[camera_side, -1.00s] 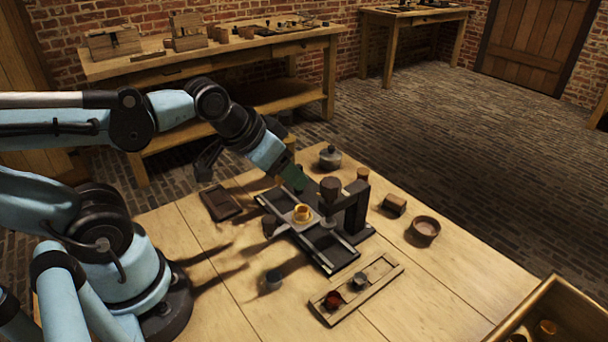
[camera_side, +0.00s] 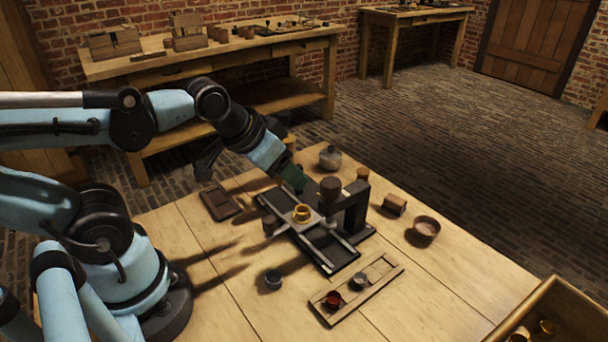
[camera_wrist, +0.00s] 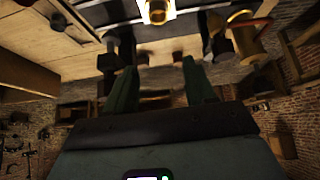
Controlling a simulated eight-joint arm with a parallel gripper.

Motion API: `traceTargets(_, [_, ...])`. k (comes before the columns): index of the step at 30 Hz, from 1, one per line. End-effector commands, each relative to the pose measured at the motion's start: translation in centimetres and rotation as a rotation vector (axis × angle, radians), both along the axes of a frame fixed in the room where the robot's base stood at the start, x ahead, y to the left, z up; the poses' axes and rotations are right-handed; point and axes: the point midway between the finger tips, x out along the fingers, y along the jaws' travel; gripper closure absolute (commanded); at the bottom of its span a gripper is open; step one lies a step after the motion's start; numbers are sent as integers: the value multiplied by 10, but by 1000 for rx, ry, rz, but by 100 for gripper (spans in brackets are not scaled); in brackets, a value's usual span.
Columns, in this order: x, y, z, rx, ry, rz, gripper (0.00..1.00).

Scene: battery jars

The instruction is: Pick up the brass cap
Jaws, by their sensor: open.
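The brass cap (camera_side: 302,213), a small yellow ring-like piece, sits on a light plate on the dark railed fixture (camera_side: 340,256). In the wrist view the brass cap (camera_wrist: 157,11) is at the top edge, cut off by the frame. My gripper (camera_side: 300,187) is at the far left side of the fixture, behind the cap and above it. In the wrist view my gripper's green fingers (camera_wrist: 158,65) are spread apart with nothing held between them. The fingertips are hard to see in the side view.
A dark upright post (camera_side: 356,208) with a knob stands close right of the cap. A wooden rack (camera_side: 382,271) with a red and a dark jar lies in front. A crate (camera_side: 497,330) fills the lower right corner.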

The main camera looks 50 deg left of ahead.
Motion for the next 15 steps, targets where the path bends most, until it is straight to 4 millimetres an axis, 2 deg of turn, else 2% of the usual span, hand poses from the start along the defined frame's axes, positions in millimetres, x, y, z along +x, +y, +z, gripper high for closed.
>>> traceTargets(11, [0,0,0,-2,2,3,43])
traceTargets(15, [3,0,3,-50,48,76,43])
